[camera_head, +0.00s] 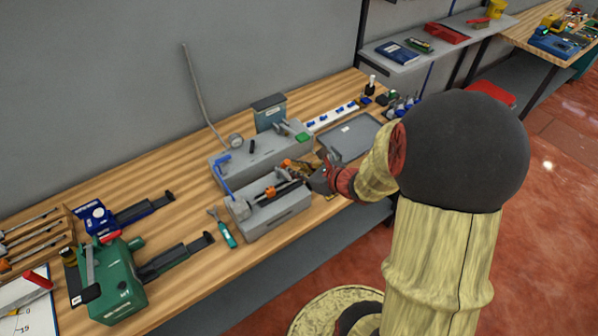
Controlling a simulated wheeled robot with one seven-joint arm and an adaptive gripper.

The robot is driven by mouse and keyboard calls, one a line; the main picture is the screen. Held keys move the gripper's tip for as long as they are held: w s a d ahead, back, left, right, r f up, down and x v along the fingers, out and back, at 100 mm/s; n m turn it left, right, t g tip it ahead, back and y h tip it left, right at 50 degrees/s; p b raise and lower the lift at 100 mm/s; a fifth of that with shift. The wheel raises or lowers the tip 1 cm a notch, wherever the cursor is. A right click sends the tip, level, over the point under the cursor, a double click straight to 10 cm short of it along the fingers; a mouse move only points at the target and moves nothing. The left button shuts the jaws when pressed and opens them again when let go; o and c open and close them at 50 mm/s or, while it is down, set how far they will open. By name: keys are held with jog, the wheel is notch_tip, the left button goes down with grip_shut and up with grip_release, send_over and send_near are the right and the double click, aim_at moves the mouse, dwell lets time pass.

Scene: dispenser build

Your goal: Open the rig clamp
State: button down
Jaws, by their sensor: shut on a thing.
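The grey rig stands on the wooden bench, with a back block (243,160) and a lower front block (272,219). A black-and-orange clamp (272,192) lies along the front block, its right end running up to my gripper. My gripper (314,172) is at this right end, low over the rig and shut on what looks like the clamp. The fingertips are small, and the exact contact is hard to make out. A blue lever (224,176) stands at the rig's left side. My arm comes in from the right and hides part of the bench.
A grey tray (348,140) lies right behind my gripper. A teal-handled tool (226,234) lies left of the rig. Green (118,285) and blue (94,216) tools stand at the bench's left. A white power strip (332,116) is at the back. Bare wood lies between.

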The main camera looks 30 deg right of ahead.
aim_at(289, 160)
jog(key=shift+w+a+r+g+p, duration=0.1)
jog(key=shift+w+r+g+p, duration=0.35)
jog(key=shift+p, duration=0.9)
jog(key=shift+w+r+g+p, duration=0.25)
jog(key=shift+r+g+p, duration=0.3)
jog(key=shift+p, duration=0.75)
jog(key=w+g+p, duration=0.1)
jog(key=p, duration=0.3)
jog(key=w+r+g+p, duration=0.1)
jog(key=p, duration=0.4)
jog(key=shift+w+r+g, duration=0.25)
jog(key=shift+w+g, duration=0.05)
jog(key=w+g+p, duration=0.1)
jog(key=p, duration=0.2)
jog(key=shift+w, duration=0.15)
jog(key=shift+w+a+r+p, duration=0.1)
jog(key=shift+w+r+p, duration=0.1)
jog(key=shift+w+p, duration=1.4)
jog(key=shift+w, duration=0.8)
jog(key=shift+r, duration=0.1)
